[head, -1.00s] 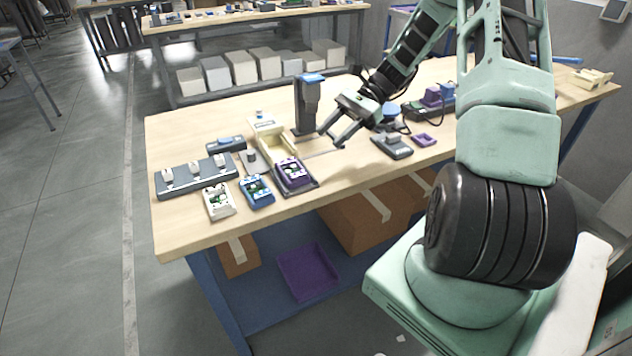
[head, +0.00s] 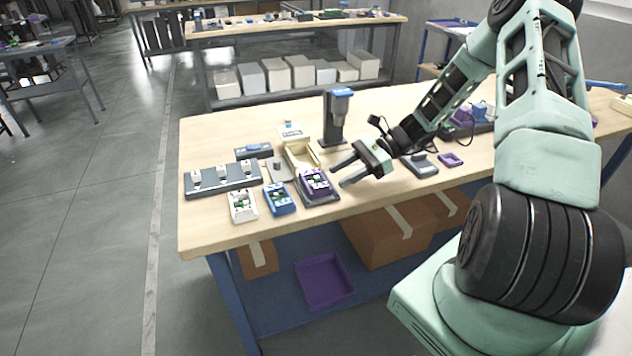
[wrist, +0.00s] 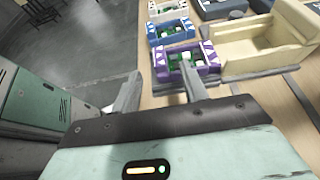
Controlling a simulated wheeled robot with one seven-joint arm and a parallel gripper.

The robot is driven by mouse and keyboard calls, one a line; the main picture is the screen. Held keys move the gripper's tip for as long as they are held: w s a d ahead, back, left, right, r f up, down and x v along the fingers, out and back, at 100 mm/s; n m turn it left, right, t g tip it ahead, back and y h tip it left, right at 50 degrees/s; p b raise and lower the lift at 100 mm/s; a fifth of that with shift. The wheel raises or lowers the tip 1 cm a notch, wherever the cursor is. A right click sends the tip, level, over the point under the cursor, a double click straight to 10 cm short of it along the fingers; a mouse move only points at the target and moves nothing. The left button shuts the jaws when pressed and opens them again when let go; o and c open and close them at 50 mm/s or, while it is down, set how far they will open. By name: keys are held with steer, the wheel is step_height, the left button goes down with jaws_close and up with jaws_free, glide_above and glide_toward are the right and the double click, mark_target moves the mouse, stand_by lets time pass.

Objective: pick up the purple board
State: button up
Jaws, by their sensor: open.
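The purple board (head: 316,184) is a small purple tray-like piece with green and white parts on it. It sits on a dark flat base near the front edge of the wooden table, to the right of a blue board (head: 279,199). In the wrist view the purple board (wrist: 187,62) lies just beyond the fingers, and one fingertip overlaps its near edge in the picture. My gripper (head: 338,176) is open and empty, just right of the purple board and apart from it in the head view. In the wrist view the two fingers (wrist: 158,88) stand wide apart.
A white board (head: 242,206) stands left of the blue one, with a grey rack (head: 222,179) behind. A cream tray (head: 299,157) lies behind the purple board. A dark upright column (head: 335,118) stands farther back. A purple bin (head: 325,281) is on the lower shelf.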

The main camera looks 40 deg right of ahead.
mark_target(328, 183)
steer(key=shift+p+x, duration=0.8)
steer(key=shift+x, duration=1.95)
steer(key=shift+f, duration=0.1)
jaws_close()
